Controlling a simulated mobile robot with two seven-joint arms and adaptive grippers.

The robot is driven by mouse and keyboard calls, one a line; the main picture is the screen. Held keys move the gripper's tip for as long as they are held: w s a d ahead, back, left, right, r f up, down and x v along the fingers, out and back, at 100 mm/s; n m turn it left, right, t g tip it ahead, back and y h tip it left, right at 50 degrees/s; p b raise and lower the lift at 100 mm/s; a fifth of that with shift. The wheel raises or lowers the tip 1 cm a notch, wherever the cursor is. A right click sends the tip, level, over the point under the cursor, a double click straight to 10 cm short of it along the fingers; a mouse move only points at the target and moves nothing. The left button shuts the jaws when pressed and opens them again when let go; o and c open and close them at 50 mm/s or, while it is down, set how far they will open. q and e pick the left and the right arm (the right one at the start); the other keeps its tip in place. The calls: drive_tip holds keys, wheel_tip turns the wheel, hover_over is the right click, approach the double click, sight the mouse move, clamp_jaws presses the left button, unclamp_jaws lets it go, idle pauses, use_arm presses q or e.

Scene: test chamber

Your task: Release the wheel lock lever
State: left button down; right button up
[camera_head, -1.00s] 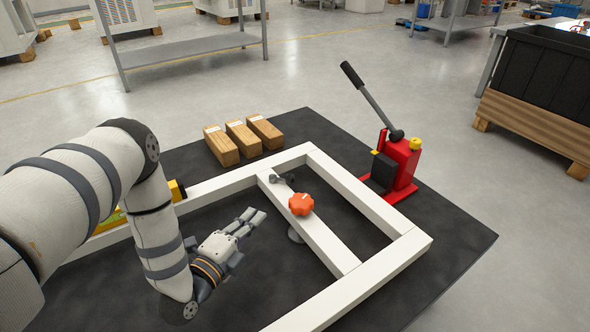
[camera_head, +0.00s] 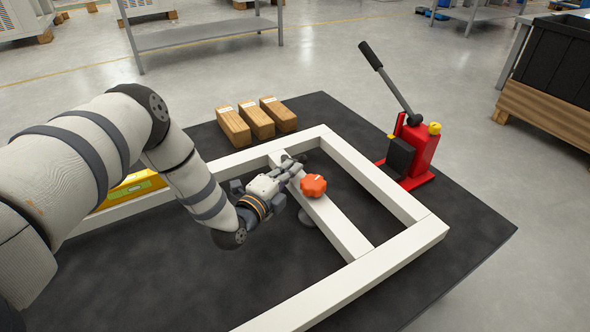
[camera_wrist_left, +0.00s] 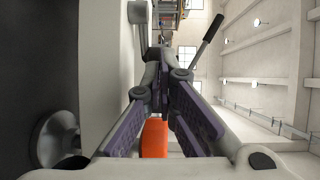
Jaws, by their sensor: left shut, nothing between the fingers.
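My left gripper (camera_head: 283,172) is shut and empty, its fingertips at the white cross beam (camera_head: 343,232) just left of the orange knob (camera_head: 313,186). A small dark grey lever fitting on the beam beyond the knob is mostly hidden behind the fingers; I cannot tell whether they touch it. In the left wrist view, the purple-padded fingers of the left gripper (camera_wrist_left: 167,85) point forward, with the orange knob (camera_wrist_left: 155,138) showing between them. A round grey foot or wheel (camera_head: 308,216) sits under the beam; it also shows in the left wrist view (camera_wrist_left: 60,138). My right gripper is not in view.
The beam belongs to a white frame (camera_head: 388,190) on a black mat (camera_head: 460,235). A red hand jack (camera_head: 418,148) with a long lever stands at the right. Several wooden blocks (camera_head: 257,120) lie behind the frame. A yellow level (camera_head: 130,190) is partly behind my arm.

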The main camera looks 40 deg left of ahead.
sight(305, 160)
use_arm(q)
drive_tip(key=shift+w+a, duration=0.15)
drive_tip(key=shift+w, duration=0.8)
drive_tip(key=shift+w+d+r+p, duration=0.15)
drive_tip(key=shift+w+d+p, duration=0.1)
drive_tip(key=shift+p, duration=0.25)
drive_tip(key=shift+w+d+r+p, duration=0.1)
drive_tip(key=shift+w+p, duration=0.25)
drive_tip(key=shift+p, duration=0.05)
drive_tip(key=shift+w+f, duration=0.25)
drive_tip(key=shift+w, duration=0.35)
drive_tip(key=s+d, duration=0.1)
drive_tip(key=s, duration=1.1)
drive_tip(key=shift+d+r, duration=0.2)
drive_tip(key=shift+r, duration=0.1)
